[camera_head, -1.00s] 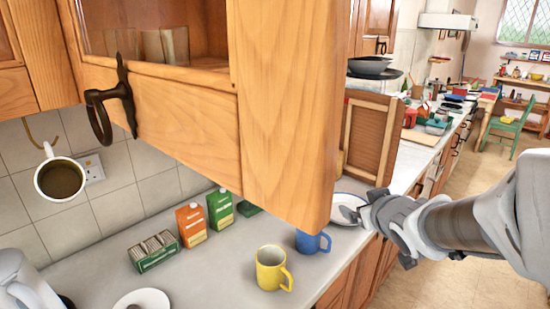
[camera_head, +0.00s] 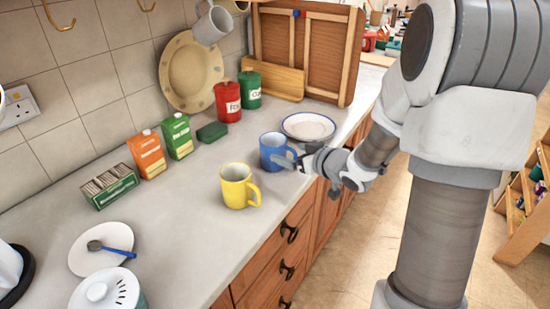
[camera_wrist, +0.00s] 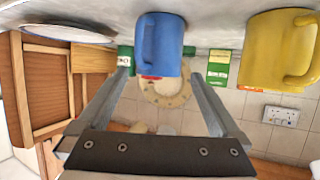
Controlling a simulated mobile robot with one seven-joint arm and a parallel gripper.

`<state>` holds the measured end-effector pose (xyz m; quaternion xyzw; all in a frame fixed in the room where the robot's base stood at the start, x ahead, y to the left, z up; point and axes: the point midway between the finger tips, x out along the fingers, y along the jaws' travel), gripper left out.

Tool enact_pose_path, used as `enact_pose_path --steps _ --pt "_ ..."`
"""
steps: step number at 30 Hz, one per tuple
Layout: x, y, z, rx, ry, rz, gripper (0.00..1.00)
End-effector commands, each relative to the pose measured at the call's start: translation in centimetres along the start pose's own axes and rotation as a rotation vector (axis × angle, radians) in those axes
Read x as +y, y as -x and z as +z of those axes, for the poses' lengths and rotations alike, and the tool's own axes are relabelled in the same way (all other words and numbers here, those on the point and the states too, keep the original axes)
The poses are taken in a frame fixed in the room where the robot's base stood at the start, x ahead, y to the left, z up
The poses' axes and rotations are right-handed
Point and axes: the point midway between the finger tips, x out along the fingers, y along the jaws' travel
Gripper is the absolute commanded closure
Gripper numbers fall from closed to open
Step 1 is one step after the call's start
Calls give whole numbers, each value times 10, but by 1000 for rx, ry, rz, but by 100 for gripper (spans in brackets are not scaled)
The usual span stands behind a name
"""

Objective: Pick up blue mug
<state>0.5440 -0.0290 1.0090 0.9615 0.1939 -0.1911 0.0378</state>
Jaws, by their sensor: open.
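The blue mug (camera_head: 272,150) stands upright on the counter, with its handle toward my gripper in the head view. In the wrist view the blue mug (camera_wrist: 160,45) appears upside down, centred beyond the fingertips. My gripper (camera_head: 290,162) is at the counter's front edge, just right of the mug and close to its handle side. In the wrist view my gripper (camera_wrist: 165,85) has its two fingers spread wide with nothing held between them. Whether a finger touches the mug is unclear.
A yellow mug (camera_head: 238,186) stands close in front of the blue mug. A white plate (camera_head: 308,127) lies just behind it. Red (camera_head: 228,102) and green (camera_head: 250,90) canisters and cartons stand toward the wall. Bare counter lies left of the yellow mug.

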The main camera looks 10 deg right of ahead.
Motion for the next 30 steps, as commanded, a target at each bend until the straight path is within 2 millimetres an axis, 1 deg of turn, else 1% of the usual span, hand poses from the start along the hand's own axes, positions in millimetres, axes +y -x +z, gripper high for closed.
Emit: enact_pose_path --steps 1,3,6,11,19,22,29,30 --pt "-1 -11 2 -1 1 -3 0" --pt "-1 -22 1 -1 1 -2 0" --pt "0 -32 1 -1 1 -1 0" --pt "0 -41 0 0 2 -1 0" --pt "0 -79 -3 -1 2 -1 0" --pt "1 -86 -4 0 2 0 0" --pt "1 -87 -4 -1 2 2 0" --pt "1 -87 -4 -1 2 2 5"
